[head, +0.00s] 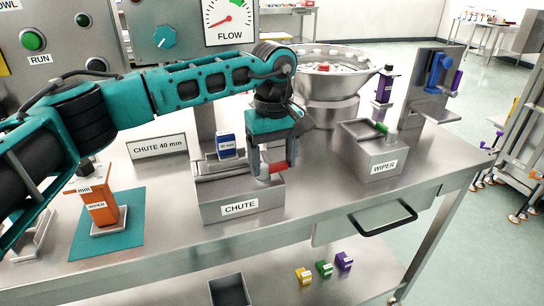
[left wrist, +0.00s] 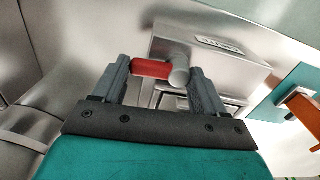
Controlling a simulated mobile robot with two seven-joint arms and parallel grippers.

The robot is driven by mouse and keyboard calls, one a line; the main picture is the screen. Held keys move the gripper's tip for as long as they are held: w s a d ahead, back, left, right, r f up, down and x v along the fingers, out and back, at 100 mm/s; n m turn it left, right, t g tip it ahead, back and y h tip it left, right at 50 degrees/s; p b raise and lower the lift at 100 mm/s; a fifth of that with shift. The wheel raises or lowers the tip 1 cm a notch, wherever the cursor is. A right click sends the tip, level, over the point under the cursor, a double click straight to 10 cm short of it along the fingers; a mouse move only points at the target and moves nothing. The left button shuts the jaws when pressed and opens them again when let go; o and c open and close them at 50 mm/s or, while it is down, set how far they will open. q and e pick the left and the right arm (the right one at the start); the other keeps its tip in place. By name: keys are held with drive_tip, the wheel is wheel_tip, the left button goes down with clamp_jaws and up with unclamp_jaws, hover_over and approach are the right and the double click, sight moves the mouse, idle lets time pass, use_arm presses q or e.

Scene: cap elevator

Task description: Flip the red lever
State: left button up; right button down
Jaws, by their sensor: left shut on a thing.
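The red lever (head: 278,167) sticks out from a round metal pivot on the grey box labelled CHUTE (head: 208,208). My left gripper (head: 274,161) is over the right end of this box, fingers pointing down. It is shut on the red lever. In the left wrist view, the red lever (left wrist: 152,69) and its metal pivot (left wrist: 179,74) lie across the space between the two fingers, and the lever's red end meets the left finger. The lever looks about level. My right gripper is in neither view.
A box labelled WIPER (head: 375,163) with a green lever (head: 381,127) stands to the right. A metal bowl (head: 335,78) is behind. An orange block (head: 101,208) stands on a teal mat at the left. The bench top between the two boxes is clear.

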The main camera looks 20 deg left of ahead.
sight(274, 165)
use_arm(q)
drive_tip(key=shift+m, duration=0.5)
drive_tip(key=o, duration=1.1)
drive_tip(key=shift+c, duration=0.2)
wheel_tip(274, 165, up, 13)
drive_tip(key=shift+s, duration=0.1)
